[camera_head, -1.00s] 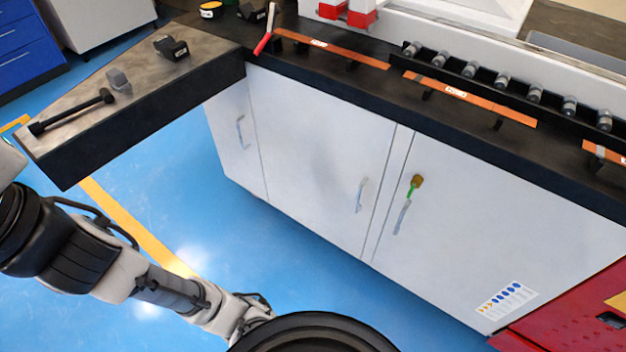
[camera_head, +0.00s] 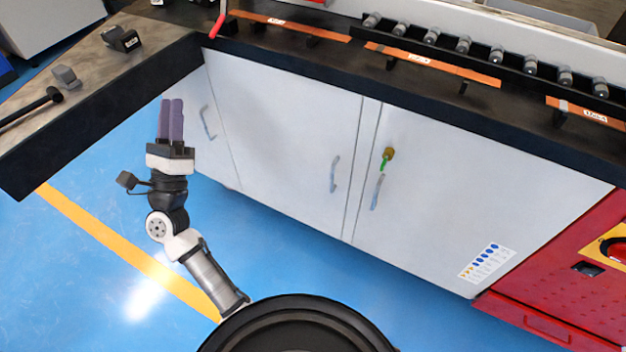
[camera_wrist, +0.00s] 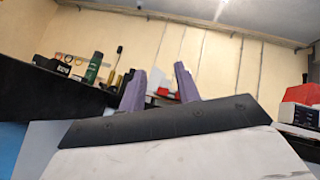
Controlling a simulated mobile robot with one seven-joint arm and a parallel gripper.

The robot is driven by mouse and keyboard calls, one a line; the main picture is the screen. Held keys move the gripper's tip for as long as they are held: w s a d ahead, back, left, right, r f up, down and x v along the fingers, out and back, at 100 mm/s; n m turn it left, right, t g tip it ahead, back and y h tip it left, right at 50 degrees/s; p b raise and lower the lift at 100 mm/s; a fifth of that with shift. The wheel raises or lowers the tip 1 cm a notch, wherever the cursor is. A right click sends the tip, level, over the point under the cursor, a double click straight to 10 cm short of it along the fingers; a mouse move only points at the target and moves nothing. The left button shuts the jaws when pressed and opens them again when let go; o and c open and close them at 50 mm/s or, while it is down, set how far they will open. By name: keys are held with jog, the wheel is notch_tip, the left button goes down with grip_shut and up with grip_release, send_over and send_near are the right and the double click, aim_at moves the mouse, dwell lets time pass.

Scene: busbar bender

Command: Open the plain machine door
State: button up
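The white machine cabinet has several doors. The middle door (camera_head: 285,140) has no lock or label, and its vertical silver handle (camera_head: 335,174) is near its right edge. The right door (camera_head: 470,190) has a handle (camera_head: 377,192), a key with a green tag (camera_head: 386,158) and a sticker. A narrow left door (camera_head: 208,115) has its own handle (camera_head: 208,123). All look shut. My gripper (camera_head: 171,103) points up in front of the narrow left door, left of the middle door's handle and apart from it. In the wrist view its purple fingers (camera_wrist: 160,80) are apart with nothing between.
A black-edged worktop (camera_head: 110,100) juts out at the left, close to my gripper. A counter with copper bars (camera_head: 440,66) runs above the doors. A red cabinet (camera_head: 560,290) stands at the right. Blue floor (camera_head: 310,270) in front of the doors is free.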

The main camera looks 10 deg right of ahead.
jog(key=w+d+f+m+g+h, duration=0.25)
jog(key=d+f, duration=0.25)
jog(key=f, duration=0.4)
jog(key=w+d+f+m+g+h, duration=0.15)
jog(key=d+f+m+g, duration=0.3)
jog(key=f, duration=0.45)
jog(key=s+d+f+m+g+h, duration=0.1)
jog(key=s+d+f+m+g, duration=0.2)
jog(key=d+f, duration=0.45)
jog(key=s+d+f+m+g+h, duration=0.1)
jog(key=s+d+f+m+g, duration=0.25)
jog(key=f, duration=0.75)
jog(key=p+x, duration=0.1)
jog(key=x, duration=1.5)
jog(key=shift+d+f+g, duration=0.1)
jog(key=shift+d+g, duration=0.05)
jog(key=shift+g, duration=0.1)
grip_shut()
